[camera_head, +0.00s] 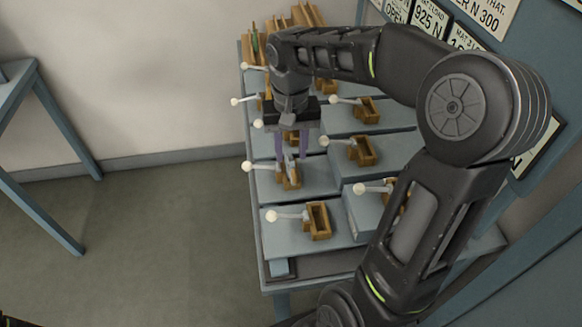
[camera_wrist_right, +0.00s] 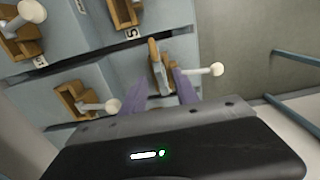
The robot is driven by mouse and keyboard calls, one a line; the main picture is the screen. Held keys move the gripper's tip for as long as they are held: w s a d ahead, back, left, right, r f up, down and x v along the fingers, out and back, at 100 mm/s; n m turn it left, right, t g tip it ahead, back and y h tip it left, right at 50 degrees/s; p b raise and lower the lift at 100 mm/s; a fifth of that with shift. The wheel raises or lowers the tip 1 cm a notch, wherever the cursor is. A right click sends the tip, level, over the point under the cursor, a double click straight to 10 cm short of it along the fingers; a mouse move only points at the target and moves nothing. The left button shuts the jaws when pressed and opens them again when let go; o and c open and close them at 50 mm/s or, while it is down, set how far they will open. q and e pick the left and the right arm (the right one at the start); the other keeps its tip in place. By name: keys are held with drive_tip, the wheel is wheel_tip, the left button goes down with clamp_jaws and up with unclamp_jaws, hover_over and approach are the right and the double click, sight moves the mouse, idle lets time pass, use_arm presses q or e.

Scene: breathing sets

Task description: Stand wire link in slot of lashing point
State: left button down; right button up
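My right gripper (camera_head: 291,158) reaches down over a brown wooden lashing point (camera_head: 291,181) in the middle of the left column of steps. Its two purple fingers are spread apart, as the right wrist view (camera_wrist_right: 160,90) also shows. A small grey piece, apparently the wire link (camera_head: 289,164), stands up at the slot between the fingers. I cannot tell how deep it sits. The same lashing point shows in the wrist view (camera_wrist_right: 153,52), with a white-balled lever (camera_wrist_right: 216,69) sticking out to the right. My left gripper is not in view.
Other wooden blocks with white-balled levers stand on the grey steps, such as the front one (camera_head: 319,221) and the right one (camera_head: 363,151). Wooden pieces (camera_head: 307,14) stand at the back. A blue panel with signs (camera_head: 430,18) rises at the right.

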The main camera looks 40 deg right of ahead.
sight(291, 160)
wheel_tip(291, 160, down, 5)
drive_tip(key=shift+f+p, duration=0.1)
drive_tip(key=shift+p, duration=0.55)
drive_tip(key=shift+c, duration=0.6)
clamp_jaws()
idle(0.8)
